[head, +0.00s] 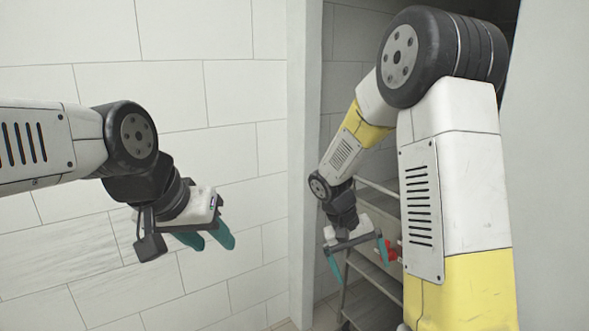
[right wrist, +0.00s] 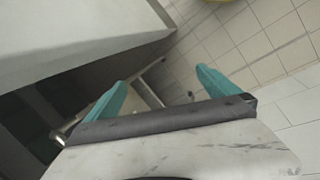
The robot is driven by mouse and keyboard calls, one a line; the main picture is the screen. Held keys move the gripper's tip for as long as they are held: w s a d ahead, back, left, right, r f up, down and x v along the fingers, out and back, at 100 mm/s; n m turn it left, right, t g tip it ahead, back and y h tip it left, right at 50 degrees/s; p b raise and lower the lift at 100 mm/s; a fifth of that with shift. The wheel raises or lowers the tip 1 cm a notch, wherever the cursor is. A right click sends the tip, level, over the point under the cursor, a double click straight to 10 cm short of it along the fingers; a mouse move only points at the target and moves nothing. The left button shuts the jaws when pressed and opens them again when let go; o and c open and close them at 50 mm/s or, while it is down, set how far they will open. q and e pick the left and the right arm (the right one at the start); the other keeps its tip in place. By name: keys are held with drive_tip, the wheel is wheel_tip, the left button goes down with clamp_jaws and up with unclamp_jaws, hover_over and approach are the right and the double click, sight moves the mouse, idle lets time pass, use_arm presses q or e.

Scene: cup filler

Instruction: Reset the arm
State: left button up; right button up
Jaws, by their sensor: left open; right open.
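My left gripper (head: 208,243) hangs in front of the white tiled wall at the left of the head view. Its teal fingers point down and are apart, with nothing seen between them. My right gripper (head: 361,268) is at the end of the raised, bent right arm, in front of a metal shelf rack. Its teal fingers are wide apart and empty. In the right wrist view, the same gripper (right wrist: 160,78) shows both fingers spread, with the tiled floor and dark gaps beyond them.
The metal shelf rack (head: 372,286) stands in a recess behind my right arm. A small red object (head: 391,251) shows beside the right gripper; its kind is unclear. A white wall edge (head: 303,160) stands between the two arms. Tiled floor (right wrist: 250,45) shows in the wrist view.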

drive_tip(key=s+r+t+y, duration=0.6)
drive_tip(key=s+r, duration=1)
drive_tip(key=r, duration=0.3)
drive_tip(key=shift+a+t, duration=0.35)
drive_tip(key=shift+t, duration=0.05)
drive_tip(key=shift+c, duration=0.2)
